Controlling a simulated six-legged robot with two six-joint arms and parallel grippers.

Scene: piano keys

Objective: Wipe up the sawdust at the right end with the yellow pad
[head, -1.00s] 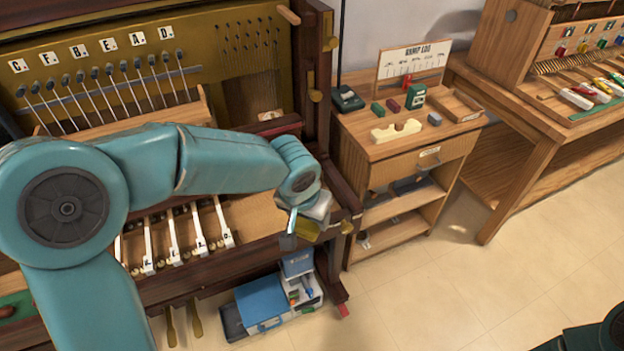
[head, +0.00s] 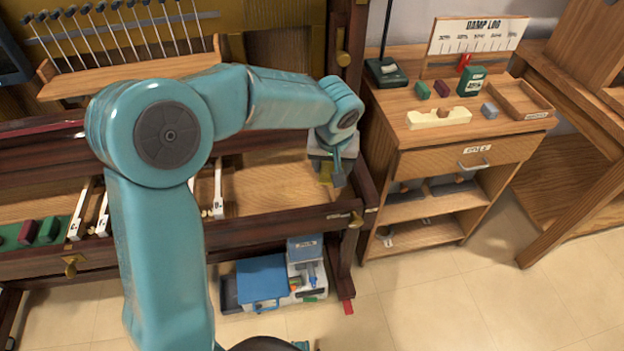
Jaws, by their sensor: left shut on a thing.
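My left gripper (head: 333,173) is over the right end of the piano's open key bed (head: 265,190), near the dark end block. I cannot tell whether the pad touches the wood. The key bed is bare tan wood here, and I cannot make out separate sawdust on it. My arm hides part of the bed. My right gripper is not in view.
White keys (head: 218,190) stand left of the bare stretch, with green and dark red blocks (head: 27,230) farther left. A wooden side cabinet (head: 420,165) stands close on the right. A blue toolbox (head: 262,280) is on the floor below.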

